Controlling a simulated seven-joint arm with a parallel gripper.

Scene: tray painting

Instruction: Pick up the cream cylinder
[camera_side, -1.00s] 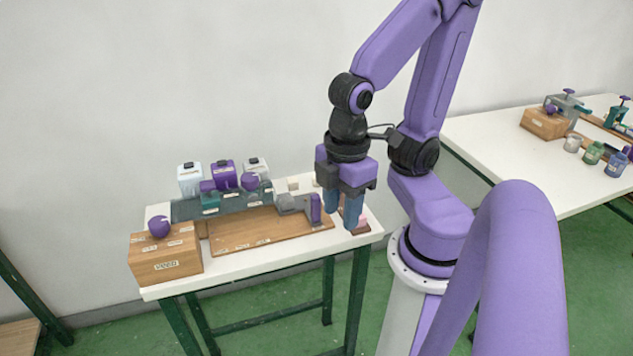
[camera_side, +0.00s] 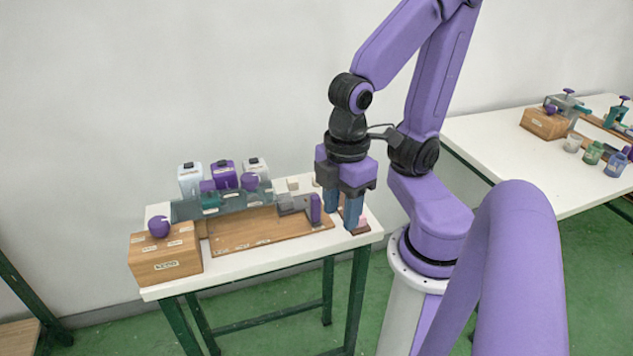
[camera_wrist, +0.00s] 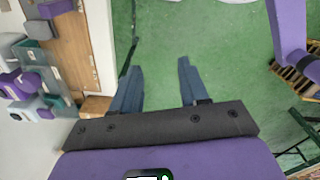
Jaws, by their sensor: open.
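My gripper (camera_side: 341,216) hangs at the right end of the white table, fingers pointing down and apart, with nothing seen between them. In the wrist view the two blue fingers (camera_wrist: 160,72) are spread over green floor. Small cream pieces (camera_side: 293,183) lie at the back right of the table, left of my gripper. They are too small to tell which, if any, is the cream cylinder. A pink piece (camera_side: 362,222) on a small brown base sits just right of the fingertips. My gripper hides part of the table there.
A wooden board (camera_side: 240,232) with a grey and purple fixture (camera_side: 300,203) fills the table's middle. A wooden box (camera_side: 165,262) with a purple knob stands at the left. White and purple canisters (camera_side: 223,175) line the back. A second white table (camera_side: 480,130) is at the right.

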